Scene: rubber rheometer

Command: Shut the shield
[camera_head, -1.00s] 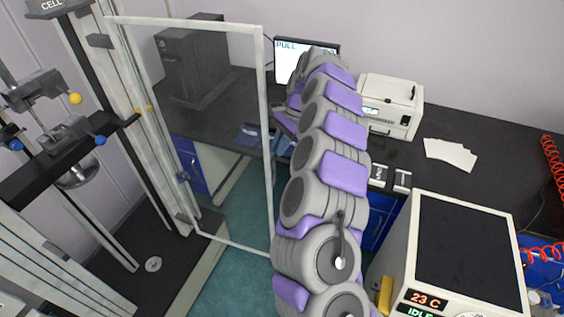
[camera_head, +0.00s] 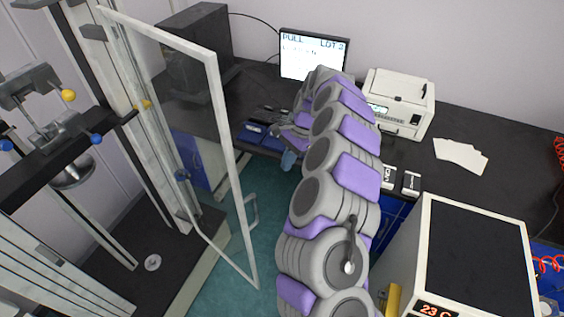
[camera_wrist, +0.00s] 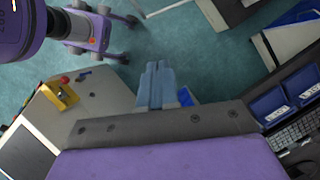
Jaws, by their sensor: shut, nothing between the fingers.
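The shield (camera_head: 222,150) is a clear panel in a pale frame, hinged on the upright of the testing machine (camera_head: 150,130) at left in the head view. It stands ajar, its free edge swung out from the machine. A small pale handle (camera_head: 254,210) sits on that free edge. My gripper (camera_head: 288,161) is partly hidden by my arm, to the right of the shield and apart from the handle in the picture. In the wrist view, my gripper's blue-grey fingers (camera_wrist: 158,85) are together with nothing between them, over the floor.
A dark bench (camera_head: 410,150) runs along the back with a monitor (camera_head: 313,58), a white printer (camera_head: 398,102) and blue trays (camera_head: 256,132). A pale instrument with a dark top (camera_head: 475,250) stands at lower right. Green floor (camera_head: 250,265) shows between it and the machine.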

